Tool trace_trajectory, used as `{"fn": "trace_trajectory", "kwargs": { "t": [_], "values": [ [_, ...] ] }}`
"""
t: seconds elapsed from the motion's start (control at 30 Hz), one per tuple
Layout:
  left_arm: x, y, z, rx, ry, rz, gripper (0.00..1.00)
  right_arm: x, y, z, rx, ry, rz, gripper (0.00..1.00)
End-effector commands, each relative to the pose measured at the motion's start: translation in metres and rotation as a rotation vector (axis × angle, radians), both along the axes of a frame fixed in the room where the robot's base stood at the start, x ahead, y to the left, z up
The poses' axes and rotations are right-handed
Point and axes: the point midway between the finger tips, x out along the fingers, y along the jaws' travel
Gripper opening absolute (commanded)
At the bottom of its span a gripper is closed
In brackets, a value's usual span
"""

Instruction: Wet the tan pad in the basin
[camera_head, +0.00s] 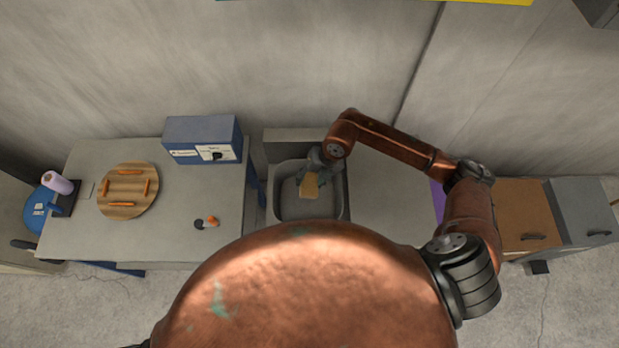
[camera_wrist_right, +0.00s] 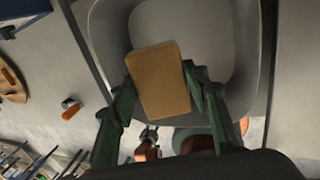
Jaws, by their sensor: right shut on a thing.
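The tan pad (camera_head: 309,187) is a small block held by my right gripper (camera_head: 316,172) over the basin (camera_head: 281,208) in the head view. In the right wrist view the pad (camera_wrist_right: 159,82) sits between the two green fingers of my right gripper (camera_wrist_right: 160,88), which is shut on it. The grey basin (camera_wrist_right: 108,45) lies behind the pad there. I cannot tell whether the pad touches the basin floor or any water.
Left of the basin, a table (camera_head: 170,235) holds a round wooden board (camera_head: 128,208) with orange pieces, a blue-grey box (camera_head: 202,139), and a small orange-tipped item (camera_head: 211,221). A grey counter (camera_head: 390,208) lies right of the basin. Brown and grey cabinets stand further right.

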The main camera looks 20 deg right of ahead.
Motion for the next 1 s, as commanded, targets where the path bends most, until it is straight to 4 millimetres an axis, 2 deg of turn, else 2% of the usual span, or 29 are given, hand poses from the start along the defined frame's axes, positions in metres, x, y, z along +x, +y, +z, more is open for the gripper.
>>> {"fn": "trace_trajectory", "kwargs": {
  "t": [0.03,0.17,1.0],
  "values": [
    [-0.001,0.000,-0.007,0.000,0.002,0.000,0.40,0.000,0.000,-0.009,0.000,0.001,-0.001,0.23],
    [-0.003,0.000,-0.016,0.001,0.005,0.000,0.40,0.000,0.000,-0.021,0.001,0.002,0.001,0.23],
    [-0.014,0.002,-0.061,0.002,0.023,0.001,0.40,0.000,0.000,-0.098,0.001,0.002,0.000,0.23]
  ]
}}
